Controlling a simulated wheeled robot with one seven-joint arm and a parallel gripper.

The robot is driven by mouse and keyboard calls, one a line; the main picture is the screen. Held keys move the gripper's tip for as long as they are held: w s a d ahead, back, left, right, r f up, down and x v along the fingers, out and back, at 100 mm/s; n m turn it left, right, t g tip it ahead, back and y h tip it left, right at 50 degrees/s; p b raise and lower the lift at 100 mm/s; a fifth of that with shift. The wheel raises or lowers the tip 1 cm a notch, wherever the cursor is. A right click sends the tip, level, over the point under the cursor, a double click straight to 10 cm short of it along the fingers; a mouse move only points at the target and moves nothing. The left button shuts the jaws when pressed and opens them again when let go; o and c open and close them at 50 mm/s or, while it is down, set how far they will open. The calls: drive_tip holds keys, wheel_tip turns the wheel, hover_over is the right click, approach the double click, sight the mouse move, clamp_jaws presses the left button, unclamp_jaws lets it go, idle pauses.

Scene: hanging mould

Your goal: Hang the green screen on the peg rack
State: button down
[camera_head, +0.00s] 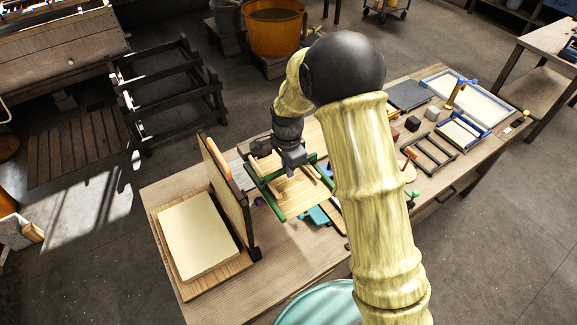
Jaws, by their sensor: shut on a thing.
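The green screen (294,192) has green side bars and a pale slatted face. It is over the near left part of the workbench, partly hidden by my arm. My gripper (293,166) is at its far edge and shut on it. I cannot tell how far the screen is above the bench. An upright wooden board (226,187) with a dark foot stands left of the screen, a small gap apart. It may be the peg rack, but no pegs can be made out. An orange thing shows at its top.
A pale stack (198,236) lies on a wooden board left of the upright board. A teal item (318,216) lies beside the screen. Frames, dark blocks and a white tray (468,98) crowd the bench's far right. A dark slatted rack (172,92) stands on the floor behind.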

drive_tip(key=shift+f, duration=0.45)
drive_tip(key=c, duration=1.4)
unclamp_jaws()
drive_tip(key=shift+b, duration=0.3)
wheel_tip(320, 180, up, 17)
drive_tip(key=b, duration=0.4)
drive_tip(key=shift+r, duration=0.2)
drive_tip(key=s+d+f+n+t+b, duration=0.1)
drive_tip(key=s+d+f+n, duration=0.4)
drive_tip(key=s+d, duration=0.3)
drive_tip(key=s+d+f+n+t+b, duration=0.1)
drive_tip(key=s+d+f+n, duration=0.5)
drive_tip(key=s+d+f, duration=0.2)
drive_tip(key=shift+s+d+t, duration=0.3)
drive_tip(key=shift+s+d, duration=0.35)
drive_tip(key=shift+f, duration=0.1)
